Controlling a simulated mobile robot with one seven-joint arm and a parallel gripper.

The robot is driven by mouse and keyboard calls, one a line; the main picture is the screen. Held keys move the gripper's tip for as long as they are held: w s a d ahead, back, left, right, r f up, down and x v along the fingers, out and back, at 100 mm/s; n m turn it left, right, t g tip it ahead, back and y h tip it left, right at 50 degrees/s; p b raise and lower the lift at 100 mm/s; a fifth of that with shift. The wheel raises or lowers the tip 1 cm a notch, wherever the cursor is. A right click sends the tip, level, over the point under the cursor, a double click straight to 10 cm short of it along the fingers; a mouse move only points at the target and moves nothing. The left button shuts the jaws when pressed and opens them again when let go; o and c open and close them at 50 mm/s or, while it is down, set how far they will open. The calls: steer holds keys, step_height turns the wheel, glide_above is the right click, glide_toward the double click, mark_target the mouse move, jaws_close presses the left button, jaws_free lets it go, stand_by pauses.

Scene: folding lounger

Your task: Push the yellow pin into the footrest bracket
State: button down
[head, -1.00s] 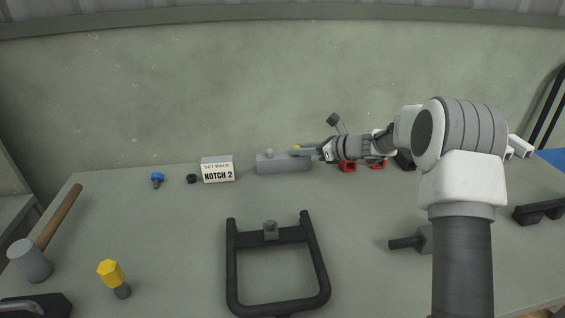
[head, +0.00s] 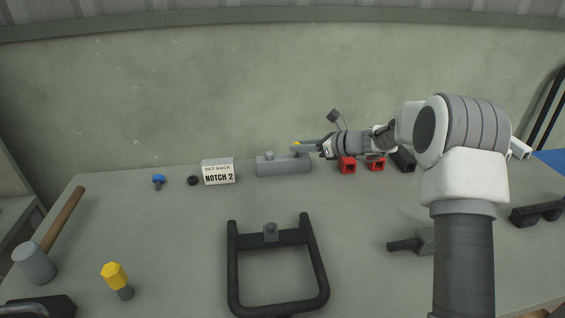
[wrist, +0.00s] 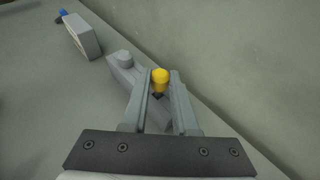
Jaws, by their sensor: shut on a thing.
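A small yellow pin (head: 295,144) is held between the fingertips of my gripper (head: 303,148), above the right part of a grey block at the back of the table. In the wrist view the yellow pin (wrist: 160,78) stands between both fingers of my gripper (wrist: 161,88), with a dark part below its yellow head. The grey block (head: 284,167) also has a grey knob on its left part. A black U-shaped frame (head: 236,272) lies front centre, with a small grey bracket (head: 270,232) on its crossbar. I cannot tell whether the pin's lower end is clear of the block.
A larger yellow-headed bolt (head: 115,276) and a mallet (head: 36,262) are at front left. A blue knob (head: 158,181), a black ring (head: 193,181) and a "NOTCH 2" sign (head: 218,172) stand left of the block. Red brackets (head: 347,166) sit below my forearm.

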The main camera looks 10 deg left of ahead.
steer(key=shift+r+p, duration=2.05)
steer(key=shift+r, duration=0.7)
